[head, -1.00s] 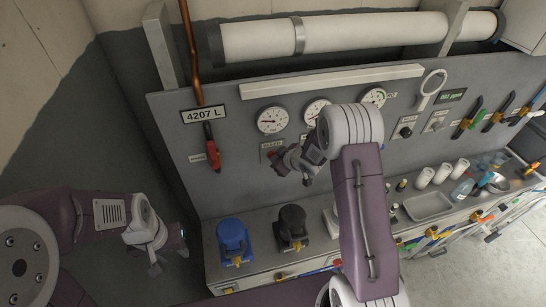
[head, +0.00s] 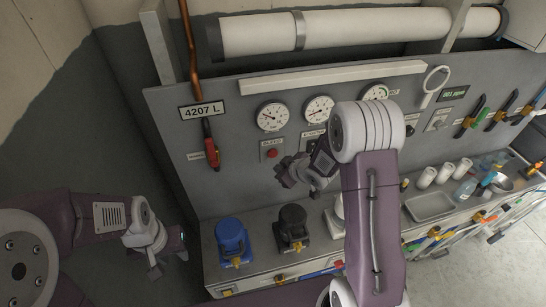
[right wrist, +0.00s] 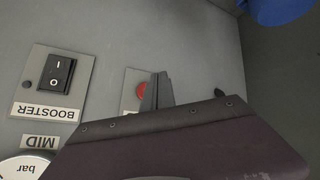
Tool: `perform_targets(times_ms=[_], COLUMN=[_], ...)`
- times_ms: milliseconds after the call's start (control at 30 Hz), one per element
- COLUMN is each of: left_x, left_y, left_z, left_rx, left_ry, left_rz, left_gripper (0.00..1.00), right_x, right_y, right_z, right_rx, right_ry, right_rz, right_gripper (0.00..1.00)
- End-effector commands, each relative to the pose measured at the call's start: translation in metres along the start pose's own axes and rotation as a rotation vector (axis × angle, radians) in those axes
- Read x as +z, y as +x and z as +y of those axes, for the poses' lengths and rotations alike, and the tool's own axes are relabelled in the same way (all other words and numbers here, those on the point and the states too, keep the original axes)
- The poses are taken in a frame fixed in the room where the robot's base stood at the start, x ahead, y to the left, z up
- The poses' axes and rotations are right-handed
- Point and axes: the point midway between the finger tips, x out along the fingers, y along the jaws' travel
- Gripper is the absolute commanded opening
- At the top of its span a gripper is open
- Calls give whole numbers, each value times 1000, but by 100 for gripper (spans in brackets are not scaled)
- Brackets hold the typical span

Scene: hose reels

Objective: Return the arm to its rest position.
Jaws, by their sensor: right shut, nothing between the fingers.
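My right gripper (head: 284,177) is in front of the grey panel in the head view, below and right of the red BLEED button (head: 272,154). Its fingers (right wrist: 157,92) are together and empty in the right wrist view, overlapping the edge of the red button (right wrist: 141,91); I cannot tell the depth between them. My right forearm covers part of the panel and bench. My left gripper (head: 168,257) hangs at the lower left, clear of the bench; its jaw opening is too small to judge.
The panel carries several gauges (head: 272,116), a red-handled valve (head: 211,150) and a BOOSTER switch (right wrist: 58,73). A blue pump-like unit (head: 232,240) and a black one (head: 293,225) stand on the bench below. A metal tray (head: 430,207) and white cups lie right of my forearm.

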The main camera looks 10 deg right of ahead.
Motion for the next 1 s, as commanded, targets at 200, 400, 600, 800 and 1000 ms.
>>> perform_targets(times_ms=[200, 400, 600, 800, 1000], left_x=[1, 0, 0, 4, 12], left_y=[6, 5, 5, 38, 116], left_z=[0, 0, 0, -1, -2], left_rx=[0, 0, 0, 0, 0], left_ry=[0, 0, 0, 0, 0], left_rz=[0, 0, 0, 0, -1], left_gripper=[36, 36, 36, 36, 36], right_x=[8, 8, 8, 3, 59], right_y=[-10, -11, -11, 2, -22], right_z=[-8, -8, -8, -14, -32], right_rx=[0, 0, 0, 16, 140], right_ry=[1, 0, 0, -35, 168], right_rz=[0, 0, 0, 50, -102], right_gripper=[0, 0, 0, 0, 0])
